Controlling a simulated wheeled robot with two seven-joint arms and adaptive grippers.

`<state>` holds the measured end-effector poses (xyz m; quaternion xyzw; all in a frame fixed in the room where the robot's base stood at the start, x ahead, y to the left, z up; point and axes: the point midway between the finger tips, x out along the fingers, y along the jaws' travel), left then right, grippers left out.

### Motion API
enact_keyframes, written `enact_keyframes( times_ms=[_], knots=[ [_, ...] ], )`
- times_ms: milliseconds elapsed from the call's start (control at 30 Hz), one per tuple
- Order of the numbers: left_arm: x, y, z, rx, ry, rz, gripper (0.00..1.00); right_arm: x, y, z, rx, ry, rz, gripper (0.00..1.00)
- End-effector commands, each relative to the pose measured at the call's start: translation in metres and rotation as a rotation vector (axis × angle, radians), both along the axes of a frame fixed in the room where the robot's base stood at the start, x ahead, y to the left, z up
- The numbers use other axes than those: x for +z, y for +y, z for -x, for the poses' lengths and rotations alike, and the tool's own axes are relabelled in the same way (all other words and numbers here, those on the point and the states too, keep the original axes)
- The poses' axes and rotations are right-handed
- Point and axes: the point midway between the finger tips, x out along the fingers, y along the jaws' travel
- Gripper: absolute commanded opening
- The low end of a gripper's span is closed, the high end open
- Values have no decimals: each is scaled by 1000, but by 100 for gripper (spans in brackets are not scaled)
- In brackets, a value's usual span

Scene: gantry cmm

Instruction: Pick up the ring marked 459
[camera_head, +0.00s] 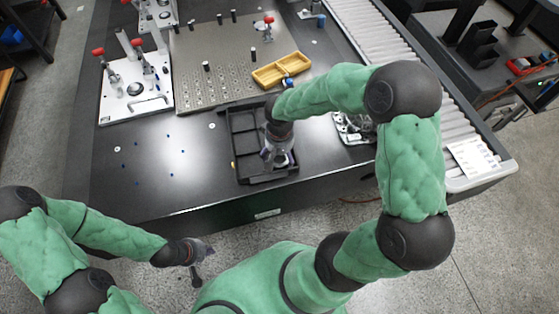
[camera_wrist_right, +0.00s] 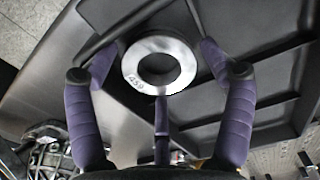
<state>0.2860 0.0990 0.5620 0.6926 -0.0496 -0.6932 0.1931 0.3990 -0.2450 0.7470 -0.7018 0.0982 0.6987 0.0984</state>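The ring (camera_wrist_right: 130,69) is a flat silver metal ring with a round hole, and "459" shows on its lower left face in the right wrist view. It is at the black divided tray (camera_head: 237,165), close to the tray's edge bar. My right gripper (camera_head: 279,158) is low over the near right part of the tray. In the right wrist view its purple fingers (camera_wrist_right: 157,62) are spread on both sides of the ring, with small gaps seen between fingertips and ring. A third finger is below the ring. My left gripper (camera_head: 204,262) hangs open and empty in front of the table.
A yellow two-part tray (camera_head: 281,70) stands behind the black tray. A perforated metal plate (camera_head: 215,60) with pegs and a white fixture (camera_head: 135,90) with red-knobbed clamps are further back. A metal part (camera_head: 352,128) lies right of the tray. A roller conveyor (camera_head: 455,125) runs along the right.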

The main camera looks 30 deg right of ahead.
Motion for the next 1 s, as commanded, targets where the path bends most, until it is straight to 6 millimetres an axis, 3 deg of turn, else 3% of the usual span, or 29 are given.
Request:
enact_keyframes(
  times_ms=[133, 300, 367, 733, 933, 1000],
  knots=[
    [1, 0, 0, 0, 0, 0, 0, -1, 1, 2, 0, 5, 0, 76],
    [1, 0, 0, 0, -1, 0, 0, -1, 1, 3, 1, 7, 0, 28],
    [1, 0, 0, 0, -1, 0, 0, -2, 0, 3, 1, 9, -1, 16],
    [3, 0, 0, 0, 0, 0, 0, 2, 0, 5, 3, 15, 1, 15],
    [18, 0, 0, 0, 0, 0, 0, 35, 0, 3, 2, 8, 1, 15],
    [25, 0, 0, 0, 0, 0, 0, 48, 10, -6, 6, 5, 1, 15]
  ],
)
